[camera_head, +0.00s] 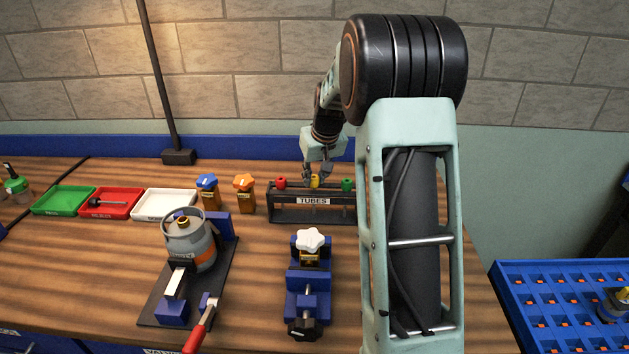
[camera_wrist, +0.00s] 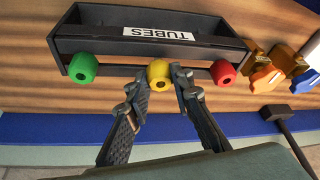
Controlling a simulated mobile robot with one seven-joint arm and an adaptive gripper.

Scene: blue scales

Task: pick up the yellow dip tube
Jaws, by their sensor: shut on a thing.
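The yellow dip tube (camera_head: 315,181) stands in the middle of the black rack labelled TUBES (camera_head: 287,215), between a red tube (camera_head: 281,183) and a green tube (camera_head: 347,185). My gripper (camera_head: 316,173) is over the rack at the yellow tube. In the wrist view, the yellow tube's round top (camera_wrist: 159,73) lies between the two fingertips of my gripper (camera_wrist: 161,84), which are shut on it. The green (camera_wrist: 83,67) and red (camera_wrist: 222,72) tops stay clear of the fingers. The lower part of the yellow tube is hidden.
Orange-brown blocks with blue (camera_head: 207,182) and orange (camera_head: 244,182) knobs stand left of the rack. Green, red and white trays (camera_head: 163,203) lie further left. A blue vise (camera_head: 308,283) and a clamped grey canister (camera_head: 188,240) stand in front. A lamp pole (camera_head: 160,80) rises behind.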

